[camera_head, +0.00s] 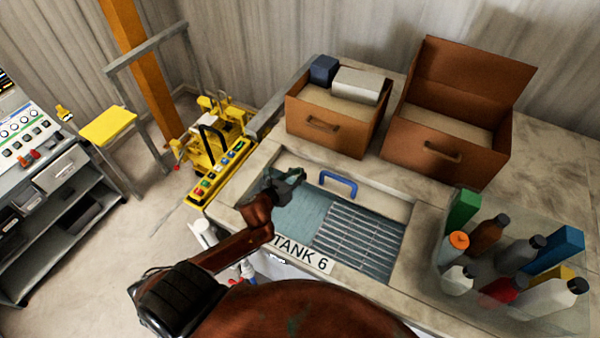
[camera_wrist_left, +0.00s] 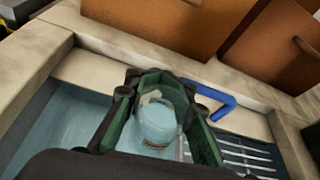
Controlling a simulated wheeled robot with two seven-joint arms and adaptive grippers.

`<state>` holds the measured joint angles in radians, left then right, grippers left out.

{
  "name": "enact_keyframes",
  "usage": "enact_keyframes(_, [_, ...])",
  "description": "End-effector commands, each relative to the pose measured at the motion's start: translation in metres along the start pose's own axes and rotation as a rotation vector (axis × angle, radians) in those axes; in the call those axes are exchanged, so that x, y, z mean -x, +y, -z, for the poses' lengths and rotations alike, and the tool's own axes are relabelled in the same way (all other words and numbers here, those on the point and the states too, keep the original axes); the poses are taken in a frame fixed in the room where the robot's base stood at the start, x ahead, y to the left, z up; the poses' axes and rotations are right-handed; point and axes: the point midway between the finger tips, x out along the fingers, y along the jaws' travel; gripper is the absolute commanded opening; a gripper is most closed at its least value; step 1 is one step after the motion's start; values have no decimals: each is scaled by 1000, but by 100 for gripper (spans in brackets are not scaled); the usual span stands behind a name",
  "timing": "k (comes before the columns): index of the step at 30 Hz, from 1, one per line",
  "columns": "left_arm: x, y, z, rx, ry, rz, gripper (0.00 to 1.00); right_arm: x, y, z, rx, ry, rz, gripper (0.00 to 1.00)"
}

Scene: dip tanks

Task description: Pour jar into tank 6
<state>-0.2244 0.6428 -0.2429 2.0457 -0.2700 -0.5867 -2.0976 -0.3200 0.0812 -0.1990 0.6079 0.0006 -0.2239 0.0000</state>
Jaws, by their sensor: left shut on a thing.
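Tank 6 (camera_head: 299,213) is a sunken basin in the counter with light blue liquid on its left and a metal grate (camera_head: 362,240) on its right. Its front edge bears a "TANK 6" label (camera_head: 303,254). My left gripper (camera_head: 290,180) is over the left back part of the tank. In the left wrist view its green fingers are shut around a pale, see-through jar (camera_wrist_left: 157,122), with the tank's liquid behind it. In the head view the gripper largely hides the jar. I cannot tell how far the jar is tilted. My right gripper is not in view.
A blue handle (camera_head: 338,183) stands at the tank's back edge. Two brown boxes (camera_head: 322,130) (camera_head: 440,152) stand behind it. Several bottles (camera_head: 488,236) crowd the counter to the right. A yellow machine (camera_head: 210,150) and a grey shelf cart (camera_head: 60,205) are at left.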

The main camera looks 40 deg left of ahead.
Motion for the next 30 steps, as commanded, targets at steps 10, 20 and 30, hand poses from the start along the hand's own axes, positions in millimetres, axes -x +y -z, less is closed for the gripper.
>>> enact_keyframes(10, [-4,-5,9,158,-4,61,0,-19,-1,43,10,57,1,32])
enact_keyframes(20, [-8,-10,17,315,-6,121,0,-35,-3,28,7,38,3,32])
enact_keyframes(30, [-9,-13,19,559,-10,210,0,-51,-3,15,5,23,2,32])
